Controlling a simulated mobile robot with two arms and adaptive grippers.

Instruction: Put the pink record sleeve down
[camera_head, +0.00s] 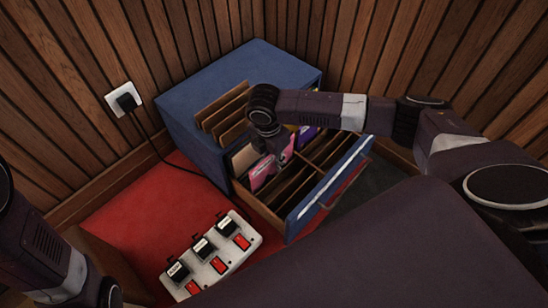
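The pink record sleeve (262,173) stands on edge, slightly tilted, in the left part of the open drawer (268,216) of a blue cabinet. My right gripper (282,158) points down into the drawer right at the sleeve and covers part of it. Its fingertips are hidden or too small to show whether they grip the sleeve. A tan sleeve or divider (244,158) stands just behind the pink one, and a purple sleeve (306,135) stands farther right. Part of my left arm shows at the lower left, but its gripper is out of the picture.
A black cable runs from a wall socket (124,99).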

